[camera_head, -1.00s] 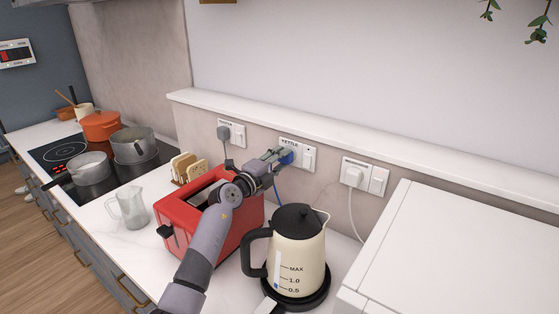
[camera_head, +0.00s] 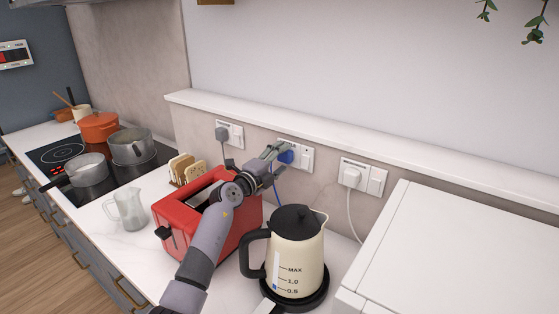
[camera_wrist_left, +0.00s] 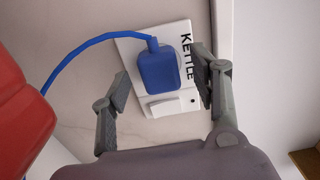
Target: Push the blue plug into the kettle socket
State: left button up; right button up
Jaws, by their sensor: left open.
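The blue plug (camera_wrist_left: 158,70) sits against the white kettle socket (camera_wrist_left: 130,50), whose plate reads KETTLE in the left wrist view. Its blue cord runs off to the left there. My left gripper (camera_wrist_left: 163,82) is open, with one finger on each side of the plug and a gap to the left finger. In the head view the left gripper (camera_head: 276,160) is in front of the socket and hides part of it. Whether the plug is fully seated is hard to tell.
A red toaster (camera_head: 180,215) lies under my left arm. A cream kettle (camera_head: 297,255) stands on its base to the right. Other sockets hold a grey plug (camera_head: 222,134) and a white plug (camera_head: 352,177). A glass jug (camera_head: 130,210) stands left of the toaster.

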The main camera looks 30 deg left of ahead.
pick_arm(q)
jog(key=s+a, duration=0.1)
jog(key=s, duration=1.1)
jog(key=shift+a, duration=0.3)
